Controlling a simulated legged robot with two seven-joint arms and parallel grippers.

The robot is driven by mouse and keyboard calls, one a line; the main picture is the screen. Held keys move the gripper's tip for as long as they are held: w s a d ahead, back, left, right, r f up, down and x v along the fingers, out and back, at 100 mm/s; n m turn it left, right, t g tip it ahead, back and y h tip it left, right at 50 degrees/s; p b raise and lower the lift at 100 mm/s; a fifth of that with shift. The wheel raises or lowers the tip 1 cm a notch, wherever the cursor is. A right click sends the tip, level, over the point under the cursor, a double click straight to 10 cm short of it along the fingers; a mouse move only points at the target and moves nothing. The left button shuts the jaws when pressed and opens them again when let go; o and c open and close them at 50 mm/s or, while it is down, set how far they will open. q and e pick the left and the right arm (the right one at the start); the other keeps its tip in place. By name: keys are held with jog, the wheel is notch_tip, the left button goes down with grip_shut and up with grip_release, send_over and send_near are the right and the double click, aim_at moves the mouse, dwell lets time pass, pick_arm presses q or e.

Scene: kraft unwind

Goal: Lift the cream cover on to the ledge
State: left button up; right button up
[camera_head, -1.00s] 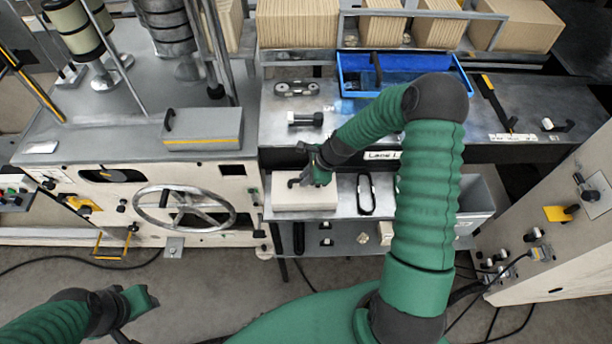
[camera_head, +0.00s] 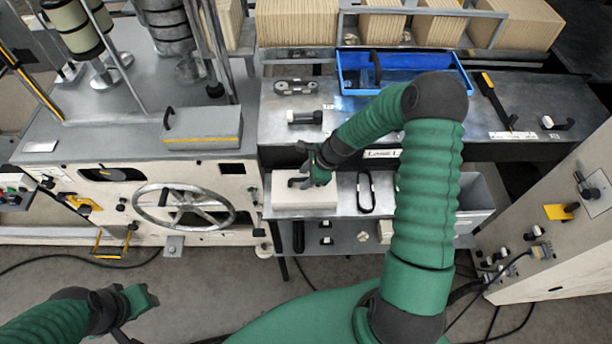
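The cream cover (camera_head: 305,198) is a flat block with a dark handle on top. It lies on the grey metal shelf (camera_head: 346,204) below the dark bench front. My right gripper (camera_head: 308,178) is at the handle, over the top of the cover. Its fingers are small and partly hidden, so I cannot tell whether they are closed on the handle. My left gripper (camera_head: 138,300) is at the lower left over the floor, far from the cover; its fingers are not clear. I cannot tell which surface is the ledge.
A black oval loop (camera_head: 367,193) lies on the shelf right of the cover. A blue tray (camera_head: 352,80) and a grey link plate (camera_head: 296,87) are on the bench above. A handwheel (camera_head: 183,208) is to the left. A grey bin (camera_head: 474,197) is to the right.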

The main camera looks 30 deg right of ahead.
jog(key=shift+r, duration=0.1)
jog(key=b+v, duration=0.2)
jog(key=v, duration=1.5)
jog(key=s+a+f+n+h+b, duration=0.1)
jog(key=s+a+f+n+b, duration=0.2)
jog(key=a+n, duration=0.5)
jog(key=s+a+f+n+g+h+b, duration=0.1)
jog(key=s+a+f+n, duration=0.5)
jog(key=n, duration=0.9)
jog(key=shift+s+a+n+g+h+b, duration=0.3)
jog(key=shift+s+a+n+h+b, duration=0.15)
jog(key=shift+a+b, duration=0.55)
jog(key=shift+d+f, duration=0.1)
jog(key=shift+f, duration=0.1)
